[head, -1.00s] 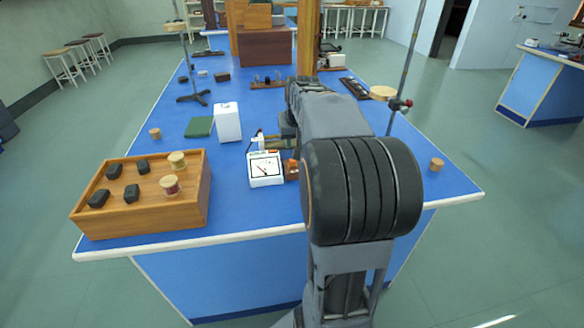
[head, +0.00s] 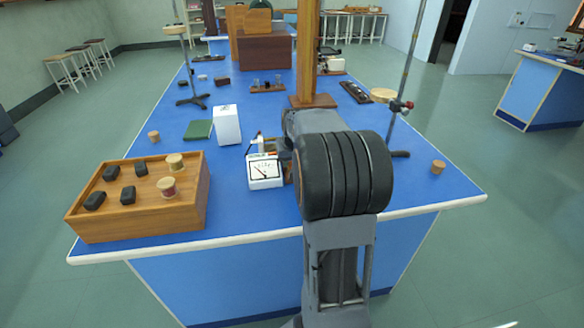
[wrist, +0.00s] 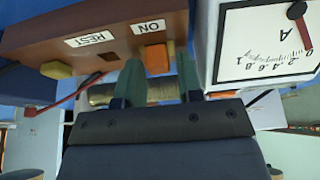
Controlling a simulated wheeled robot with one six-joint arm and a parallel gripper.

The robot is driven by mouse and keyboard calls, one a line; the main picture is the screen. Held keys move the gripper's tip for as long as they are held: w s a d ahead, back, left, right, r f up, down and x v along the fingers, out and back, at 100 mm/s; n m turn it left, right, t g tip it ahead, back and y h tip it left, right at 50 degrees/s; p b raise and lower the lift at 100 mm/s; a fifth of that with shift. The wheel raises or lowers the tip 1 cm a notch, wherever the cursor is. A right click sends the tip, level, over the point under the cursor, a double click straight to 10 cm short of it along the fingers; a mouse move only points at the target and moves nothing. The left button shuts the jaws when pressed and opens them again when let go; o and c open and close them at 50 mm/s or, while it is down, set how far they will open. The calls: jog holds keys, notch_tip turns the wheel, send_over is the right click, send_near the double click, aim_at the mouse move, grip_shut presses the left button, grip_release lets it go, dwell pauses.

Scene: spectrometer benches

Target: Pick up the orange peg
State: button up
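The orange peg (wrist: 156,58) shows in the wrist view, standing out of a brown wooden block (wrist: 60,35) beside the label ON. A dark square hole (wrist: 110,55) is in the block nearer the label REST. My gripper (wrist: 159,63) is open, with one finger on each side of the peg. The left finger looks close to it, and a small gap shows on the right; I cannot tell whether either touches.
A white dial meter (head: 265,172) stands close beside the block; it also shows in the wrist view (wrist: 260,45). A wooden tray (head: 140,218) with black pieces and spools is at the left. A rod stand (head: 402,105) and a cork (head: 438,167) are at the right.

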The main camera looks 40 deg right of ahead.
grip_shut()
jog(key=shift+r, duration=0.15)
jog(key=shift+r, duration=0.2)
jog(key=r+p, duration=0.1)
jog(key=r, duration=0.2)
jog(key=shift+s+r, duration=0.15)
jog(key=shift+s, duration=0.05)
jog(key=s+r+p, duration=0.3)
jog(key=s+r, duration=0.9)
jog(key=s, duration=0.1)
jog(key=shift+s+d, duration=0.3)
jog(key=shift+d, duration=0.15)
